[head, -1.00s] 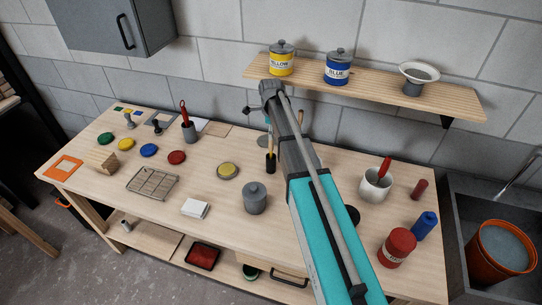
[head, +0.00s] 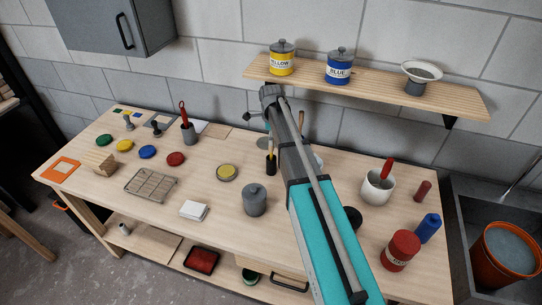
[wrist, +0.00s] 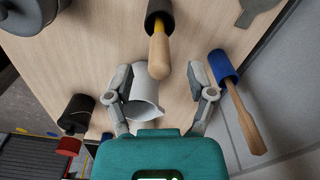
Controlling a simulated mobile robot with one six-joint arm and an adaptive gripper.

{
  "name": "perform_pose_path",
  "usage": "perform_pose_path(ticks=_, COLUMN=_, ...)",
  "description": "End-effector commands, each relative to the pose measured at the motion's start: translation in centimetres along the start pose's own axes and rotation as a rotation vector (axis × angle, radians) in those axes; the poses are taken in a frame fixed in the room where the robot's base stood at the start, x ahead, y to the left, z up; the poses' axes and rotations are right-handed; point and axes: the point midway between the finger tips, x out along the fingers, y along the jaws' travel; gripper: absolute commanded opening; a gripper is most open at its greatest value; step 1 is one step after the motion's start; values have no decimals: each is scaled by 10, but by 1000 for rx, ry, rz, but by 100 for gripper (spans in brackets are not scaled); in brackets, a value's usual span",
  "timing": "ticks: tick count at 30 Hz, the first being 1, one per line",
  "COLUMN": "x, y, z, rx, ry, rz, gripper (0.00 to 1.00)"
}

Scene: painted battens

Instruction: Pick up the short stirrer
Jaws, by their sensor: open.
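In the wrist view a wooden stick with a flat end (wrist: 246,122) leans out of a blue cup (wrist: 222,66), right of my gripper (wrist: 161,90). A rounded wooden handle with a yellow band (wrist: 158,56) stands in a black cup (wrist: 157,12) ahead of the jaws; it also shows in the head view (head: 271,148). I cannot tell for sure which is the short stirrer. My gripper is open with nothing gripped. A white cup (wrist: 143,92) lies in view between the fingers, seemingly below them. In the head view my arm hides my gripper.
A grey lidded pot (head: 254,200) stands left of my arm. A white mug (head: 378,188) with a red handle in it and a red can (head: 400,250) stand right. The shelf (head: 440,93) overhangs the back. A black piece with a red end (wrist: 75,122) is near the left finger.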

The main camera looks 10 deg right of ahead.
Motion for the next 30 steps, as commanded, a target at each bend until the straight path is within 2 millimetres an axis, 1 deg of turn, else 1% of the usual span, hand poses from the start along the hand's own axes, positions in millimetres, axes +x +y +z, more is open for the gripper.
perform_pose_path(ticks=1, x=8, y=0, z=0, rx=0, ry=0, rz=0, gripper=70)
perform_pose_path(ticks=3, x=14, y=0, z=0, rx=0, ry=0, rz=0, gripper=70)
perform_pose_path(ticks=12, x=33, y=0, z=0, rx=0, ry=0, rz=0, gripper=70)
perform_pose_path(ticks=16, x=36, y=0, z=0, rx=1, ry=0, rz=0, gripper=70)
perform_pose_path(ticks=30, x=35, y=0, z=0, rx=1, ry=0, rz=0, gripper=70)
